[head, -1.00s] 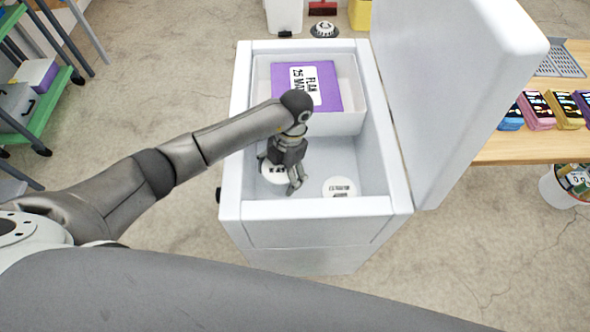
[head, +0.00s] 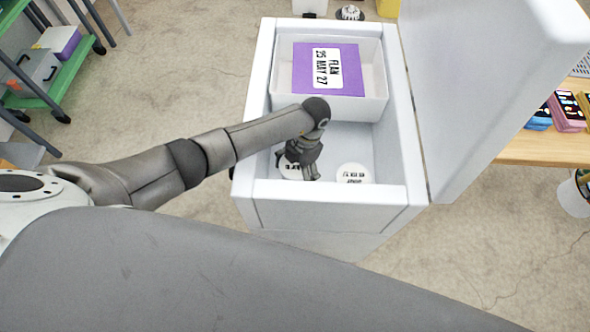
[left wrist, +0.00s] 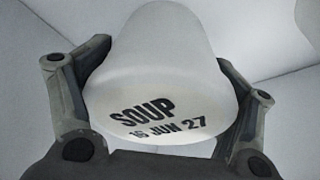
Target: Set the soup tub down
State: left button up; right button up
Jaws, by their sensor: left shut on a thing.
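The soup tub (left wrist: 165,75) is a white round tub with a lid lettered "SOUP 16 JUN 27". In the left wrist view it sits between the two fingers of my left gripper (left wrist: 160,85), which is shut on it. In the head view my left gripper (head: 300,165) is down inside the open white chest freezer (head: 330,193), in its front part. The tub's lid (head: 292,172) shows partly under the gripper. The tub's bottom is hidden, so I cannot tell whether it touches the freezer floor. My right gripper is not in view.
A second white lidded tub (head: 353,174) stands to the right in the freezer. A white basket with a purple "FLAN" box (head: 325,68) fills the back. The freezer lid (head: 490,80) is raised on the right. A wooden table (head: 545,148) stands beyond it.

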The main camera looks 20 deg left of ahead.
pick_arm(q)
jog(key=o, duration=1.7)
jog(key=shift+r, duration=0.1)
jog(key=shift+w+r, duration=0.1)
jog(key=shift+r, duration=0.2)
jog(key=p+v, duration=0.1)
jog(key=v, duration=1)
jog(key=shift+r, duration=0.2)
